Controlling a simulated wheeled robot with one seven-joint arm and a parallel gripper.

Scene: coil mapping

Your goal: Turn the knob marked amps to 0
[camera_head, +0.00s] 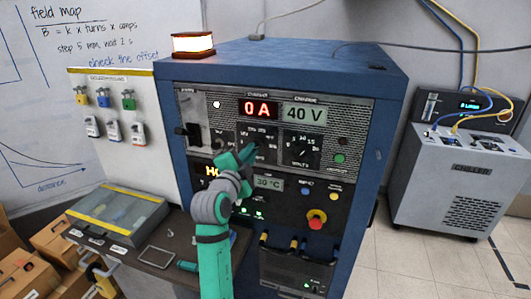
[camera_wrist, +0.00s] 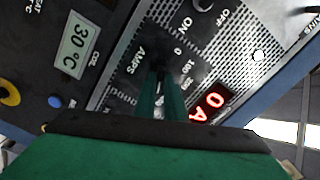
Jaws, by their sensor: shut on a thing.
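The amps dial (camera_wrist: 134,62) is on the dark panel of the blue cabinet, with AMPS and a scale including 0, 100 and 200 beside it. My gripper (camera_head: 250,153) reaches this dial in the head view. In the wrist view its green fingers (camera_wrist: 161,85) are shut on the dark amps knob, which they mostly hide, so I cannot read its pointer. The red display (camera_head: 260,108) above the dial reads 0 A; it also shows in the wrist view (camera_wrist: 211,101).
The volts knob (camera_head: 302,150) is right of the amps dial, under a 40 V display (camera_head: 305,114). A red emergency button (camera_head: 317,217) sits lower down. A lever switch (camera_head: 193,133) is at left. A shelf with a lidded case (camera_head: 118,214) stands left of my arm.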

